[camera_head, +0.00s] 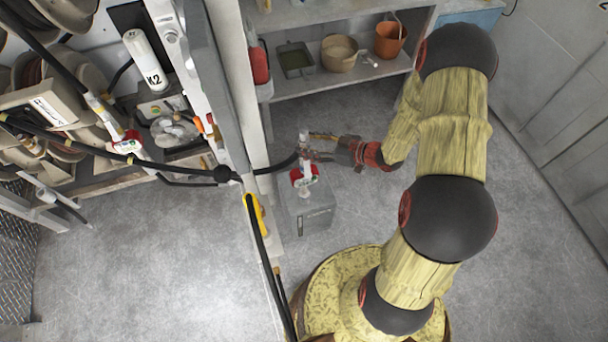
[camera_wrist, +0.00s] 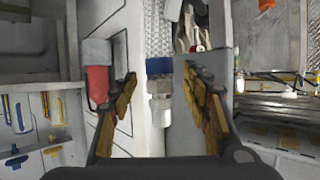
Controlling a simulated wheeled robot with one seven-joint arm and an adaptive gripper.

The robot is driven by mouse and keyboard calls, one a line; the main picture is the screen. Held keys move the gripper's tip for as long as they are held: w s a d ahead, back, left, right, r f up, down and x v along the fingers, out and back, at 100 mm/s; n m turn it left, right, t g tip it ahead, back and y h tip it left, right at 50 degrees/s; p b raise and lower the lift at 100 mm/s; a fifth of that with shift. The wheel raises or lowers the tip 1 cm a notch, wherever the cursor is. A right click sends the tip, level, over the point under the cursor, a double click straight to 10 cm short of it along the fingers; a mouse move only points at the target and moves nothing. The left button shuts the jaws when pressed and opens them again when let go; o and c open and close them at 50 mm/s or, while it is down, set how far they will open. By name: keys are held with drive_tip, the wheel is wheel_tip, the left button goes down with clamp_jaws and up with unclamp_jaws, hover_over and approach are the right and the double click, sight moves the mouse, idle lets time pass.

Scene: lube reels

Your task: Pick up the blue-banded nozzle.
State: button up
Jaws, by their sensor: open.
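The blue-banded nozzle shows in the wrist view: its blue band (camera_wrist: 160,66) sits above a silver metal fitting, with a braided section beyond. My gripper (camera_wrist: 160,74) is open, with one brown finger on each side of the nozzle. Gaps show between fingers and nozzle, and I see no clear contact. In the head view my gripper (camera_head: 314,147) is beside a pale nozzle with a red part (camera_head: 304,175), above a grey box. The blue band cannot be made out in that view.
A grey box (camera_head: 306,215) stands below the nozzle. A black hose (camera_head: 272,168) and a pale post (camera_head: 252,100) are just left. Shelves with an orange pot (camera_head: 390,39) are behind. Another red-handled nozzle (camera_head: 127,143) hangs at the far left. A yellow-handled part (camera_head: 256,213) is at the post.

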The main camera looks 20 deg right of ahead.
drive_tip(key=shift+w+a+f, duration=0.15)
drive_tip(key=shift+w+a, duration=0.15)
drive_tip(key=shift+c, duration=0.5)
drive_tip(key=c, duration=1.1)
clamp_jaws()
